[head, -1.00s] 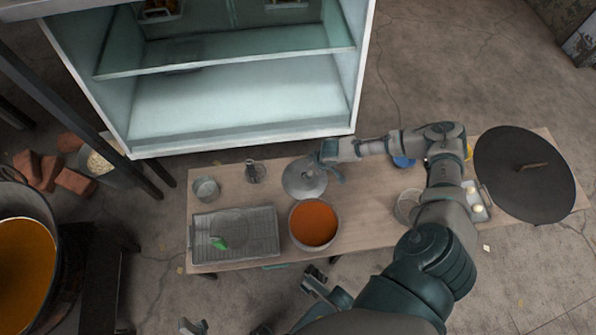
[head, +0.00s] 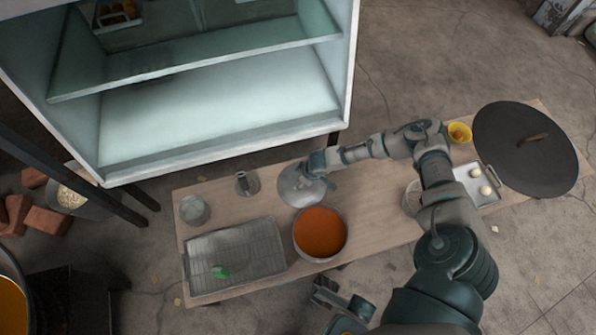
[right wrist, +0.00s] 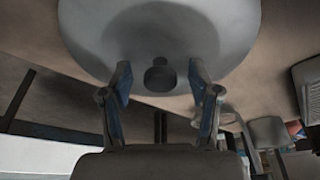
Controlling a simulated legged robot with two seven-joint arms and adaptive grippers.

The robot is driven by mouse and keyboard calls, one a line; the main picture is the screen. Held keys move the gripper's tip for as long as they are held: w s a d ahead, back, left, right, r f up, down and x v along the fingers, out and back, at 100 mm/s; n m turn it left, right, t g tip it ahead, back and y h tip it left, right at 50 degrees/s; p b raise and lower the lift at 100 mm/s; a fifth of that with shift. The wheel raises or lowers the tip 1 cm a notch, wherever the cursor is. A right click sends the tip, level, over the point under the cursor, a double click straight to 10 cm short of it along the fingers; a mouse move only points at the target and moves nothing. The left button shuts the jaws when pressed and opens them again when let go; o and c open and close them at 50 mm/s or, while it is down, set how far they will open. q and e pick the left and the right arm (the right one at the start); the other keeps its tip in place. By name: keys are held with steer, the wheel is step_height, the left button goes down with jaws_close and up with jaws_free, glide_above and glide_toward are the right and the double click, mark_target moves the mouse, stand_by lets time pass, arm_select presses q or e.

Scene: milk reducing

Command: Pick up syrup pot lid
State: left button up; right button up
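A round grey metal pot lid (head: 290,190) lies on the wooden table, behind the pot of orange-brown syrup (head: 320,232). In the right wrist view the lid (right wrist: 160,25) fills the top, with its dark knob (right wrist: 160,76) between my fingers. My right gripper (right wrist: 160,85) is open around the knob, with a gap on both sides. In the head view the right gripper (head: 318,175) is over the lid's right part and covers some of it. My left gripper (head: 325,295) is low, in front of the table; its fingers are not clear.
A tray with a rack and a green item (head: 235,262) stands at the front left. A metal cup (head: 194,210) and a glass (head: 247,183) stand behind it. A white cabinet (head: 220,120) stands behind the table.

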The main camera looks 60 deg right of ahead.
steer(key=shift+d, duration=0.1)
steer(key=c, duration=0.4)
jaws_close()
steer(key=shift+s+a, duration=0.1)
steer(key=shift+a, duration=0.15)
